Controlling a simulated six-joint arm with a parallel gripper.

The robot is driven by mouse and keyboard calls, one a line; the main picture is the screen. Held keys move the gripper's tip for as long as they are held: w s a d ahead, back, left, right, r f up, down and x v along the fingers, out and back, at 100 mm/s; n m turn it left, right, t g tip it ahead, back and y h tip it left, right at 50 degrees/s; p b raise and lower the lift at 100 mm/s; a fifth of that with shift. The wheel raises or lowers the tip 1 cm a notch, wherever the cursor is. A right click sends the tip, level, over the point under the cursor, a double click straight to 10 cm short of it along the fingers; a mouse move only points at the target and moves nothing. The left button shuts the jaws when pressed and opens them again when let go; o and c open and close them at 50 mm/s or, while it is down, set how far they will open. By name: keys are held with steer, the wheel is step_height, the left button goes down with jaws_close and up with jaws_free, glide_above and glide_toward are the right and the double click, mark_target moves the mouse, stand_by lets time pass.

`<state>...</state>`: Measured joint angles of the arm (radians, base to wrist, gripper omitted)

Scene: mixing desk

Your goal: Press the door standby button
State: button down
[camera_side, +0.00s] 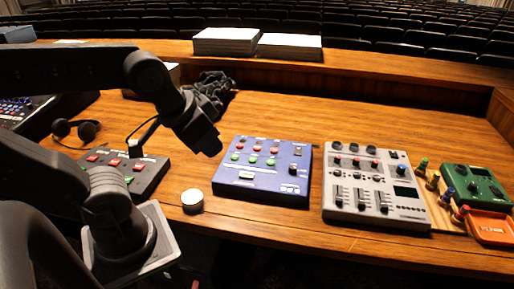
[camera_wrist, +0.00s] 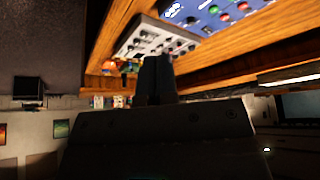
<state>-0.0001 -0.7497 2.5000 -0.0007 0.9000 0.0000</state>
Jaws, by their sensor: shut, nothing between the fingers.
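A blue control box (camera_side: 240,189) sits on the wooden desk in the middle of the side view. It carries a row of red buttons (camera_side: 256,149) above a row of green buttons (camera_side: 253,159), plus a black knob and a pale switch. Its labels are too small to read, so I cannot tell which button is door standby. My gripper (camera_side: 212,148) is shut and empty, up and to the left of the box in the side view, apart from it. In the wrist view the shut fingers (camera_wrist: 155,75) show, with part of the blue box (camera_wrist: 232,18) at the top edge.
A grey fader mixer (camera_side: 372,185) and a green box (camera_side: 475,185) stand to the right. A white round lid or puck (camera_side: 192,200) is left of the blue box, near a dark red-button panel (camera_side: 125,172). Headphones (camera_side: 76,130) and paper stacks (camera_side: 226,41) lie farther back.

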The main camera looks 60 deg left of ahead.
steer(key=w+n+h, duration=0.3)
steer(key=w+n, duration=0.2)
steer(key=w, duration=0.3)
steer(key=n+t+y, duration=0.2)
steer(key=n+t, duration=0.1)
steer(key=n, duration=1.7)
glide_above(257, 148)
step_height(257, 148, down, 12)
steer(key=shift+f, duration=0.15)
steer(key=shift+d+f, duration=0.1)
steer(key=shift+f, duration=4.3)
steer(key=shift+f, duration=0.15)
steer(key=shift+f, duration=0.25)
